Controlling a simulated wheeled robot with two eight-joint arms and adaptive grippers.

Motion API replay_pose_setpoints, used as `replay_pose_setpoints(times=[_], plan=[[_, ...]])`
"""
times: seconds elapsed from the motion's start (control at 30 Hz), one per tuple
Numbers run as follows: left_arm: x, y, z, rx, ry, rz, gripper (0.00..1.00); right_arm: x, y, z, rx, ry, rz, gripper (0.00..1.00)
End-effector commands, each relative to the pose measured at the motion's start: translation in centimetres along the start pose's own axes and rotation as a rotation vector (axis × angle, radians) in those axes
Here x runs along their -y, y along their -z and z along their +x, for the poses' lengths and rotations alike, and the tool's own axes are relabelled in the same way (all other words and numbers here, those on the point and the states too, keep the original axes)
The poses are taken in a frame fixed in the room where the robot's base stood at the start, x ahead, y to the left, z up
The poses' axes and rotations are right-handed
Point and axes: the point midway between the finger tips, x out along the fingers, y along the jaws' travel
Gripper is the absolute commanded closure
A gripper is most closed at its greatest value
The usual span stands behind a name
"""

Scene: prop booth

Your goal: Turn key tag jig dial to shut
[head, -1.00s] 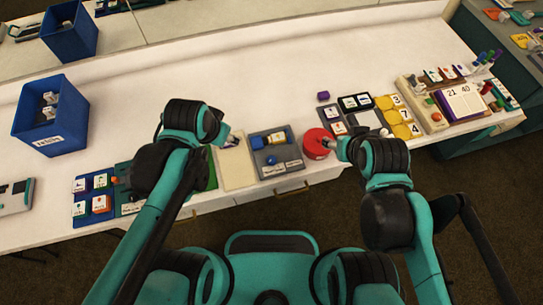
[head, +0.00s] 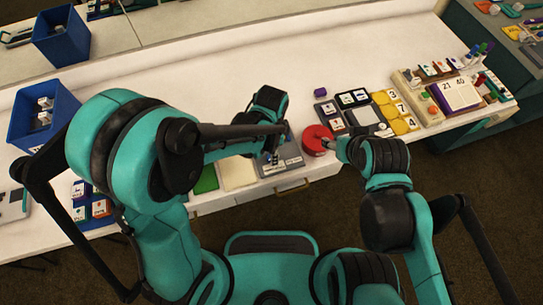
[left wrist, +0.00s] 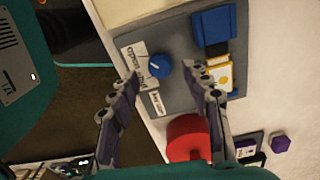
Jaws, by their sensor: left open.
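The key tag jig is a grey plate (head: 268,171) near the table's front edge, partly hidden by my left arm in the head view. In the left wrist view the same plate (left wrist: 180,42) carries a round blue dial (left wrist: 160,68) with a pale pointer line. White labels (left wrist: 134,62) with text too small to read surely lie beside the dial. My left gripper (left wrist: 166,80) is open, its fingers on either side of the dial, apart from it as far as I can see. My right gripper (head: 333,146) is beside a red round object (head: 316,139); its fingers are too small to judge.
A purple block (head: 320,92), yellow number tiles (head: 392,96) and a calendar stand (head: 459,94) are to the right. A blue bin (head: 66,107) is at the left.

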Motion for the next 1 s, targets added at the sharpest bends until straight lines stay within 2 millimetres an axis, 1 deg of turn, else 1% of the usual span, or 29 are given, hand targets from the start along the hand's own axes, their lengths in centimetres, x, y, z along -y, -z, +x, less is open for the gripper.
replay_pose_setpoints(times=[0.03, 0.1, 0.2, 0.3, 0.53, 0.57, 0.6, 0.67, 0.7, 0.73, 1.0], plan=[[0.0, 0.0, 1.1, 0.000, 0.000, -0.001, 0.52, 0.0, -0.4, 0.5, 0.000, 0.000, 0.000, 0.44], [0.0, 0.0, 1.9, 0.000, 0.000, -0.001, 0.52, 0.0, -0.6, 0.8, 0.000, 0.000, 0.000, 0.44], [0.0, 0.0, 2.7, 0.000, 0.000, -0.001, 0.52, 0.0, -0.7, 1.0, 0.000, 0.000, 0.000, 0.44], [0.0, 0.0, 3.0, 0.000, 0.001, -0.002, 0.52, 0.0, -0.8, 1.1, 0.000, 0.000, 0.000, 0.44], [0.0, 0.0, 2.9, 0.000, 0.001, -0.002, 0.52, 0.0, -0.7, 1.0, 0.000, 0.000, 0.000, 0.44], [0.0, 0.0, 2.9, 0.000, 0.001, -0.002, 0.60, 0.0, -0.7, 1.0, 0.000, 0.000, 0.000, 0.44], [0.0, 0.0, 2.9, -0.001, 0.001, -0.002, 0.71, 0.0, -0.7, 1.0, 0.000, 0.000, 0.000, 0.44], [0.0, 0.0, 2.9, -0.001, 0.001, -0.002, 0.86, 0.0, -0.7, 1.0, 0.000, 0.000, 0.000, 0.44], [0.0, 0.0, 2.9, -0.001, 0.001, -0.002, 0.97, 0.0, -0.7, 1.0, 0.000, 0.000, 0.000, 0.44], [0.0, 0.0, 2.9, -0.001, 0.001, -0.002, 1.00, 0.0, -0.7, 1.0, 0.000, 0.000, 0.000, 0.44], [0.0, 0.0, 2.9, -0.001, 0.001, -0.015, 1.00, 0.0, -0.7, 1.0, 0.000, 0.000, 0.000, 0.44]])
